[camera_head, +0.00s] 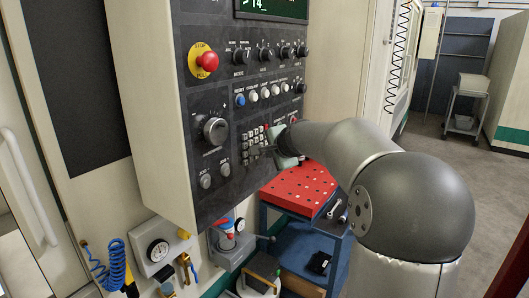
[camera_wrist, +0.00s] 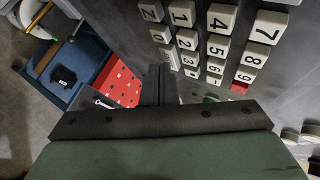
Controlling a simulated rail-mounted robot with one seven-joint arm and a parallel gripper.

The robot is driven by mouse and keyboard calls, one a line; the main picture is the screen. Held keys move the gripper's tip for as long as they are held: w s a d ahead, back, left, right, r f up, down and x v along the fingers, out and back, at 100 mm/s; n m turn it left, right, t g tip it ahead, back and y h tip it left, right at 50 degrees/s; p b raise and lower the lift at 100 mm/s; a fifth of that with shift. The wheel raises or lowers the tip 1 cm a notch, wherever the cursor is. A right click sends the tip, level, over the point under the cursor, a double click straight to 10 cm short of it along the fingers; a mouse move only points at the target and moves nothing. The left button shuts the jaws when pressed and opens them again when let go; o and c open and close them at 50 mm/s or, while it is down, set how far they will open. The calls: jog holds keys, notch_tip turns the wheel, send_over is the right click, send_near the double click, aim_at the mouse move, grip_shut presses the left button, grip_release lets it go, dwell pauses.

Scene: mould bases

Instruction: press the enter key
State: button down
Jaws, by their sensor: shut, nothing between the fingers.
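The keypad (camera_head: 255,134) is a block of pale keys on the dark control panel. In the wrist view its lettered and numbered keys fill the upper right, among them the 7 key (camera_wrist: 267,27) and the Z key (camera_wrist: 151,10). A red key (camera_wrist: 240,88) and a small green patch (camera_wrist: 210,98) show at the lower edge of the keys, partly hidden by my gripper. No key can be read as enter. My gripper (camera_head: 259,151) is shut and empty, its tips at the lower part of the keypad; contact cannot be told. Its fingers also show in the wrist view (camera_wrist: 157,84).
A red emergency stop button (camera_head: 208,61), rotary knobs (camera_head: 240,56) and a row of round buttons (camera_head: 265,92) sit above the keypad. A large dial (camera_head: 215,130) is left of it. A cart with a red perforated top (camera_head: 300,187) stands below, behind my arm.

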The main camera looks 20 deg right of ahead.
jog(key=shift+w+a, duration=0.1)
jog(key=shift+w, duration=0.05)
dwell(0.4)
jog(key=shift+s+d+b, duration=0.45)
jog(key=shift+s+b, duration=0.2)
jog(key=shift+b, duration=0.15)
jog(key=shift+s+d+b, duration=0.75)
jog(key=shift+s+b, duration=0.3)
jog(key=shift+b, duration=0.05)
jog(key=shift+s+d+b, duration=0.7)
jog(key=shift+s+b, duration=0.3)
jog(key=shift+b, duration=0.05)
